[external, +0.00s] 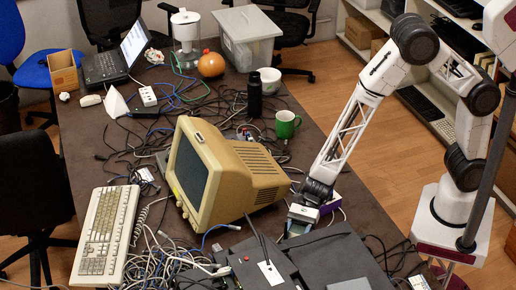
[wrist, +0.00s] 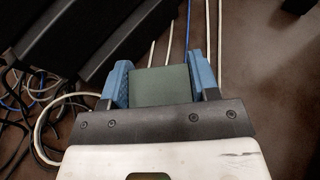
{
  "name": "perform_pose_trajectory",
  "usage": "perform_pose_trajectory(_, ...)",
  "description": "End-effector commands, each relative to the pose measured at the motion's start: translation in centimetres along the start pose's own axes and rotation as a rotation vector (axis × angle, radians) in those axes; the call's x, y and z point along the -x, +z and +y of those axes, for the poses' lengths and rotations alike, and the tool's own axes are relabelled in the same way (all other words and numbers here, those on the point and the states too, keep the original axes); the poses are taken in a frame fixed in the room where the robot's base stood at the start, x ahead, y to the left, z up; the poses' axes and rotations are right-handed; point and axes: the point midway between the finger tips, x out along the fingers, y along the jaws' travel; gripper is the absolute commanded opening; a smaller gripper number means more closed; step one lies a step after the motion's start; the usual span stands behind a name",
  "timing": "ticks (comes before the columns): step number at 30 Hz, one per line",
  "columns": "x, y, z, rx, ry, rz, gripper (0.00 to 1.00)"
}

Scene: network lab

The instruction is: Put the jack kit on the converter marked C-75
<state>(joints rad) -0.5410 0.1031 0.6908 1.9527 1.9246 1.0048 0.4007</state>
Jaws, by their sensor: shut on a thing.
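My gripper (external: 298,228) is low over the near right part of the table, beside the beige monitor. In the wrist view its blue fingers (wrist: 160,80) are shut on a plain grey-green block, seemingly the jack kit (wrist: 160,88). In the external view the held block is mostly hidden by my gripper. Dark flat boxes lie at the near edge, one with a white label (external: 270,272) and another plain dark box (external: 335,258) right of it. No C-75 marking is readable, so I cannot tell which thing is that converter.
The beige monitor (external: 262,170) stands close left of my gripper. A purple thing (external: 331,203) lies just right of it. A keyboard (external: 106,235) and tangled cables (external: 185,262) cover the near left. A green mug (external: 286,124) stands farther back. Bare tabletop (external: 350,205) shows at right.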

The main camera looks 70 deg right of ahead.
Motion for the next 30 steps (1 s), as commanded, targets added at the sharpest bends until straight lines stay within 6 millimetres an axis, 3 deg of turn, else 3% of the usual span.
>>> perform_pose_trajectory(4, -0.1, -0.2, 0.0, 0.0, 0.0, 0.0, 0.29)
perform_pose_trajectory(5, -0.1, -0.3, 0.0, 0.0, 0.0, 0.0, 0.57)
perform_pose_trajectory(10, -0.1, -0.2, 0.0, 0.0, 0.0, 0.0, 0.81)
perform_pose_trajectory(23, 0.1, 0.0, 0.0, 0.0, 0.0, 0.0, 0.81)
perform_pose_trajectory(30, 1.9, 0.0, 0.0, -0.002, -0.001, -0.001, 0.81)
